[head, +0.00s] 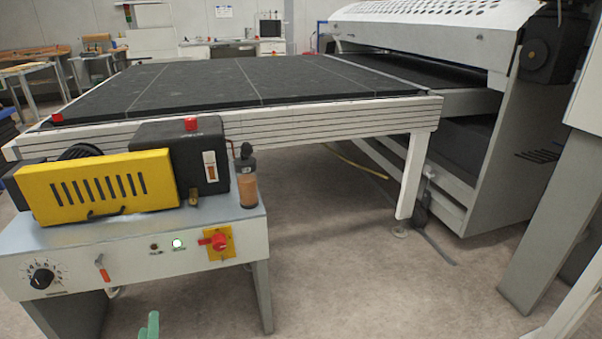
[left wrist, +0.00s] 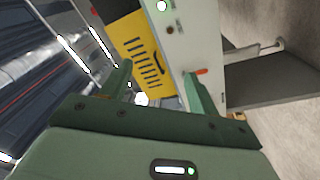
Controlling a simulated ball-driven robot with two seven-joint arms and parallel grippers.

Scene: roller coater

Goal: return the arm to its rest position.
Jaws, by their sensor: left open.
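My left gripper shows in the head view only as a green tip (head: 149,326) at the bottom edge, in front of and below the control box (head: 133,262). The rest of that arm is out of the picture. In the left wrist view the two green fingers of the left gripper (left wrist: 157,88) stand apart with nothing between them. The control box panel (left wrist: 193,50) and the yellow slotted guard (left wrist: 137,57) lie beyond the fingers. My right gripper is in neither view.
The control box carries a black knob (head: 41,277), an orange-handled lever (head: 102,267) and a red switch on a yellow plate (head: 218,242). A brown bottle (head: 247,180) stands on its right end. Behind is a long black conveyor table (head: 200,85). Open floor (head: 340,270) lies to the right.

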